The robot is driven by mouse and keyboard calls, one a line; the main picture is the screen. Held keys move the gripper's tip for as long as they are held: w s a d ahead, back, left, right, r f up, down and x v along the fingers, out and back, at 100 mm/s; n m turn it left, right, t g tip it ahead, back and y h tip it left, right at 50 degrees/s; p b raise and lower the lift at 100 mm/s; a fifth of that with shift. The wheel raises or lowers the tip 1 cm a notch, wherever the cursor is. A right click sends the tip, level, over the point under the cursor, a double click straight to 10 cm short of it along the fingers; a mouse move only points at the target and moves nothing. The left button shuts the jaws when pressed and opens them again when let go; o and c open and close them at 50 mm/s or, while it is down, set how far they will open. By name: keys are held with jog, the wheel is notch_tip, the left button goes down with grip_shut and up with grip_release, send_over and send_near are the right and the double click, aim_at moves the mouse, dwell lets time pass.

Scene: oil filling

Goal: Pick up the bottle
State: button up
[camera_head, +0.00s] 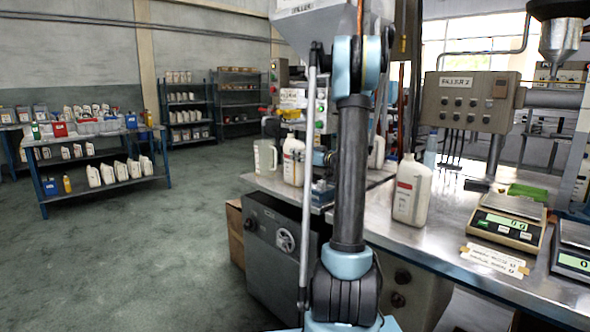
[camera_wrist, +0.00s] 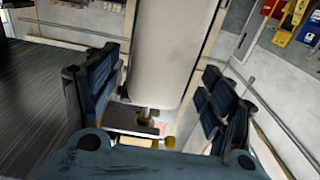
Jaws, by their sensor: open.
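A white bottle with a red and white label (camera_head: 411,191) stands upright on the steel table. Another white bottle with a label (camera_head: 293,160) stands further left, beside a translucent jug (camera_head: 265,158). My gripper (camera_wrist: 160,68) is open in the wrist view, its dark blue finger pads apart to left and right. A large pale, rounded body (camera_wrist: 172,45) shows between and beyond the fingers; I cannot tell whether it is a bottle or part of a machine. No contact with the fingers is clear. The gripper cannot be made out in the head view.
A green-display scale (camera_head: 507,222) and a second scale (camera_head: 573,250) stand on the right of the steel table (camera_head: 440,245). A control box (camera_head: 470,100) rises behind them. A blue-framed shelf (camera_head: 100,165) with several bottles stands at left. The floor between is clear.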

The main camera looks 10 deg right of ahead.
jog(key=x, duration=0.5)
jog(key=shift+w+d, duration=0.1)
jog(key=shift+c, duration=0.5)
grip_shut()
